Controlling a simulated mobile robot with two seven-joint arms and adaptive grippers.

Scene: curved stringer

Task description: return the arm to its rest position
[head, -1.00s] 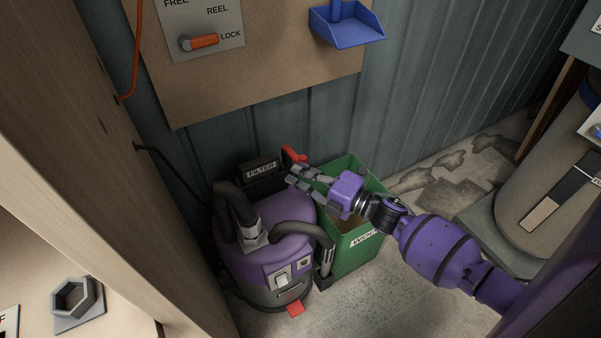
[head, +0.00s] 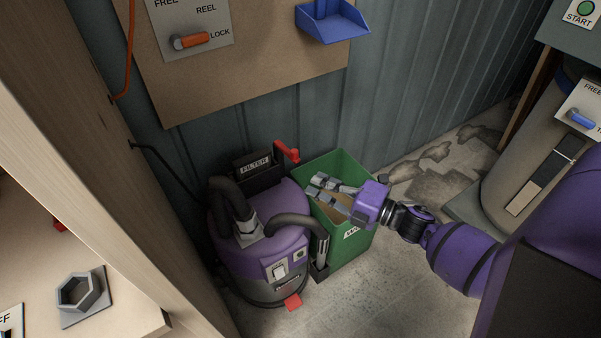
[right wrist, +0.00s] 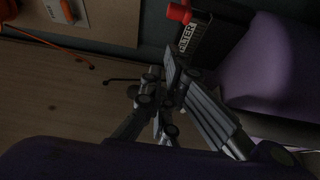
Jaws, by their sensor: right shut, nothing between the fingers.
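My right gripper (head: 322,188) is in the head view, in front of and above the green bin (head: 343,247). Its purple arm comes in from the right edge. The gripper is shut and holds nothing. In the right wrist view its grey fingers (right wrist: 172,98) show, with the red handle and the FILTER box beyond them. My left gripper is not in view.
A purple vacuum (head: 267,244) with a black hose stands left of the bin. The FILTER box (head: 257,169) has a red handle (head: 287,152) beside it. A wooden panel (head: 110,160) rises at the left. A grey drum (head: 530,185) stands at the right. Floor (head: 400,290) is clear in front.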

